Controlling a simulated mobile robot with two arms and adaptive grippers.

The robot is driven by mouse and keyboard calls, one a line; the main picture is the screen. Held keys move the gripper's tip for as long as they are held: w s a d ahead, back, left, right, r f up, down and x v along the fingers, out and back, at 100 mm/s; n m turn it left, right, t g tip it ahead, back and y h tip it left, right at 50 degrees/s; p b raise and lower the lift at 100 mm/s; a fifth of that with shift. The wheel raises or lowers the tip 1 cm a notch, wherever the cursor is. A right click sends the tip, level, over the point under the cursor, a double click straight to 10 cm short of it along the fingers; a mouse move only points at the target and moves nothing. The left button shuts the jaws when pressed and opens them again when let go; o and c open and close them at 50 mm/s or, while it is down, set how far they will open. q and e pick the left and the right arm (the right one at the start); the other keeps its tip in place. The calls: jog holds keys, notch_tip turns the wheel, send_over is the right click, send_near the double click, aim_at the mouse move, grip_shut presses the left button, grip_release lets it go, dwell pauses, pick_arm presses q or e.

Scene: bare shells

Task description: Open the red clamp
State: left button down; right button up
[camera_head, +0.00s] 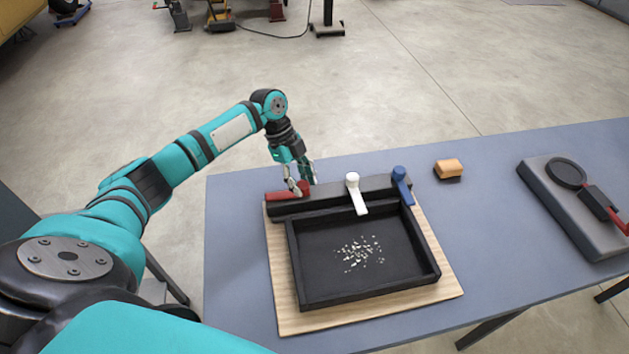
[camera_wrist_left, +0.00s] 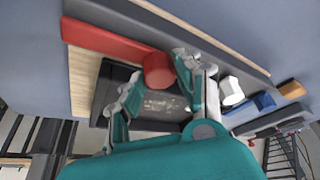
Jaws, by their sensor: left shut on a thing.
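The red clamp (camera_head: 285,195) is a lever with a round knob-like pivot at the left end of the black bar behind the tray. Its arm lies along the bar and points left. In the left wrist view the red arm (camera_wrist_left: 110,42) and the pivot (camera_wrist_left: 158,72) show large. My left gripper (camera_head: 300,183) reaches down at the clamp. In the left wrist view its fingers (camera_wrist_left: 160,85) are on either side of the pivot end, shut on it. The exact contact is partly hidden. My right gripper is in neither view.
A white clamp (camera_head: 353,181) and a blue clamp (camera_head: 401,182) stand on the same bar, levers toward the black tray (camera_head: 293,262). Pale bits lie in the tray, on a wooden board (camera_head: 450,285). An orange-topped block (camera_head: 448,168) and a grey device (camera_head: 575,230) lie right.

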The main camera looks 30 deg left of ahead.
pick_arm(q)
jog(key=c, duration=0.9)
grip_release()
jog(key=v, duration=1.2)
jog(key=shift+a, duration=0.1)
jog(key=shift+s, duration=0.1)
